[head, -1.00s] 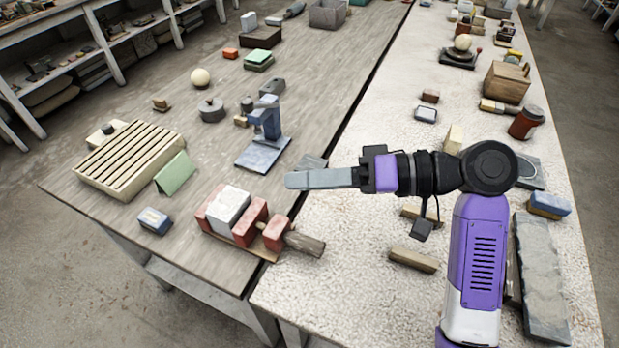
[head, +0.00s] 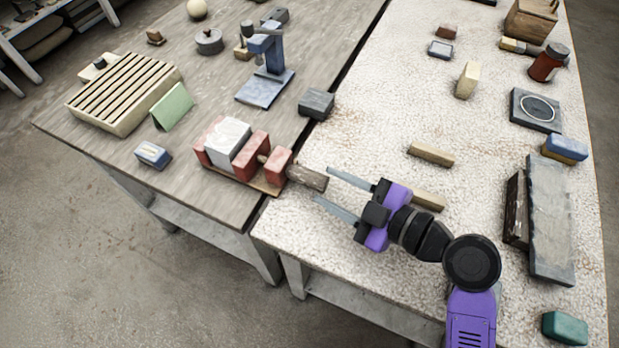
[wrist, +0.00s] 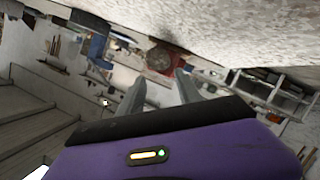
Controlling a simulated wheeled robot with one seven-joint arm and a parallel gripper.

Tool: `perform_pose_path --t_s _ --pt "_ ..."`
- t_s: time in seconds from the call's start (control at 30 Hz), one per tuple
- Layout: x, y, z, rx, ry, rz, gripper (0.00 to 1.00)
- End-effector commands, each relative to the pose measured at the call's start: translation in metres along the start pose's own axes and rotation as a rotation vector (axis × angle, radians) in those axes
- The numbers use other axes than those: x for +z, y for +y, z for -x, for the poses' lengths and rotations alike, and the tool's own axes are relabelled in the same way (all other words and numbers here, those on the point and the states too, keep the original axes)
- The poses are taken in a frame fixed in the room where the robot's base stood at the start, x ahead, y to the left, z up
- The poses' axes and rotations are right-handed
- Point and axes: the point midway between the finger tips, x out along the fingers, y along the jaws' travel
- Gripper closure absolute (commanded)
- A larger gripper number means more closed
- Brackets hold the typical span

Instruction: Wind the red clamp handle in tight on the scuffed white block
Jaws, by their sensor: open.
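The red clamp (head: 278,166) stands on a wooden base near the front right corner of the wooden table. The scuffed white block (head: 228,140) sits between its red jaws; I cannot tell whether a gap is left beside it. The clamp handle (head: 307,177), a grey-brown bar, sticks out to the right towards my gripper. My gripper (head: 323,186) is open and empty, its two fingertips on either side of the handle's end in the head view. In the wrist view the handle's round end (wrist: 158,57) shows just beyond the fingertips, with red behind it. Contact is not visible.
A dark grey block (head: 316,103) and a blue stand (head: 267,88) are behind the clamp. A small blue block (head: 153,155) lies left of it. Wooden bars (head: 431,154) lie on the pale table, behind and beside my gripper.

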Motion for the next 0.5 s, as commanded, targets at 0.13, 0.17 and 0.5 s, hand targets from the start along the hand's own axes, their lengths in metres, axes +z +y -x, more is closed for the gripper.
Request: perform_pose_path --t_s 0.13,0.17,0.5 --pt "0.011 -0.006 0.007 0.019 -0.035 0.121 0.59" --pt "0.011 -0.006 0.008 0.021 -0.038 0.135 0.59" --pt "0.012 -0.004 -0.026 0.023 -0.042 0.156 0.59"
